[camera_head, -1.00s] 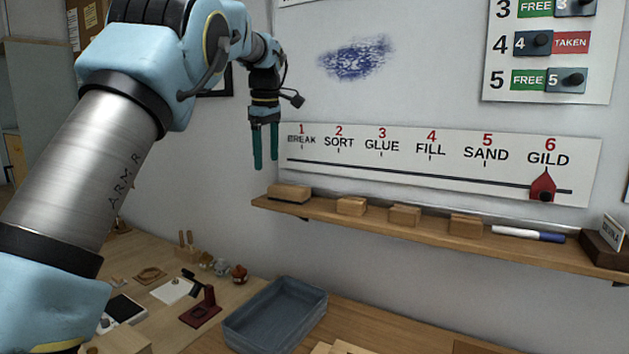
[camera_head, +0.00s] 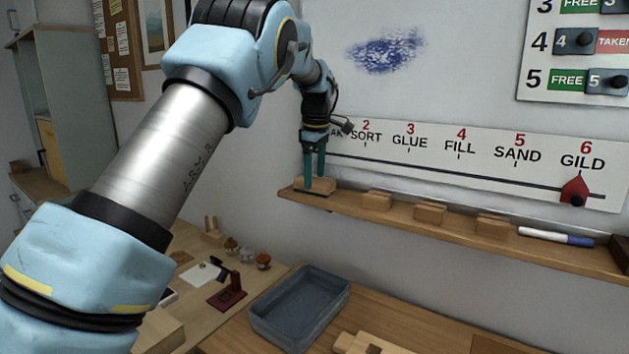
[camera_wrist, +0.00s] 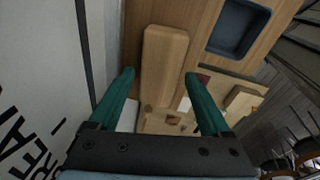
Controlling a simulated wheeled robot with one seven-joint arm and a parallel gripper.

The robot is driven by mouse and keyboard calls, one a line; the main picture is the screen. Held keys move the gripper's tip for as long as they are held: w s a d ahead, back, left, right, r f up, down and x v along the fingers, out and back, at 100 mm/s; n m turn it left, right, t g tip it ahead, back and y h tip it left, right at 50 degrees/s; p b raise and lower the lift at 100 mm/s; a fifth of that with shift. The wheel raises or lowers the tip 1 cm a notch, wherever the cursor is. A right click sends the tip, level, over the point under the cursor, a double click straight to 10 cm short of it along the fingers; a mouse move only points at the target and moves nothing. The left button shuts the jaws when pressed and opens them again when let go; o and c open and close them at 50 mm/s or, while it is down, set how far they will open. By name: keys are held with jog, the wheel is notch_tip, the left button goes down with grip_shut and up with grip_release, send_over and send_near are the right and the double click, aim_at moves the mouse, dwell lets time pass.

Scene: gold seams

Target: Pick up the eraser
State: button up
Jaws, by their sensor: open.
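The eraser (camera_head: 316,184) is a long pale wooden block at the left end of the wall shelf. In the wrist view the eraser (camera_wrist: 165,62) lies lengthwise, its near part between my fingers in the picture. My gripper (camera_head: 314,178) is open, with two green fingers pointing down at the eraser. In the wrist view the gripper (camera_wrist: 159,75) has a finger on each side of the block, with nothing held. I cannot tell whether either finger touches it. The fingers hide part of the eraser in the head view.
The shelf (camera_head: 405,224) also bears smaller wooden blocks (camera_head: 430,212) and a white-and-blue marker (camera_head: 555,236) to the right. The wall with a numbered step strip (camera_head: 480,165) stands close behind. Below are a blue-grey tray (camera_head: 262,324) and a workbench with small items.

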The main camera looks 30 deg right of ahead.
aim_at(314, 180)
jog(key=shift+w+f, duration=0.1)
jog(key=shift+f, duration=0.45)
jog(key=c, duration=1.2)
jog(key=shift+r, duration=0.1)
jog(key=shift+a+b, duration=0.1)
jog(key=shift+b, duration=0.3)
grip_shut()
jog(key=shift+r+b, duration=0.2)
jog(key=shift+b, duration=0.15)
notch_tip(314, 180, up, 6)
jog(key=shift+r+b, duration=0.15)
jog(key=shift+b, duration=0.7)
jog(key=s+a+b, duration=0.5)
jog(key=a, duration=0.3)
jog(key=s+a+b, duration=0.4)
jog(key=a, duration=0.5)
jog(key=shift+s+a+b, duration=0.2)
jog(key=shift+s+b, duration=0.15)
jog(key=shift+r, duration=0.1)
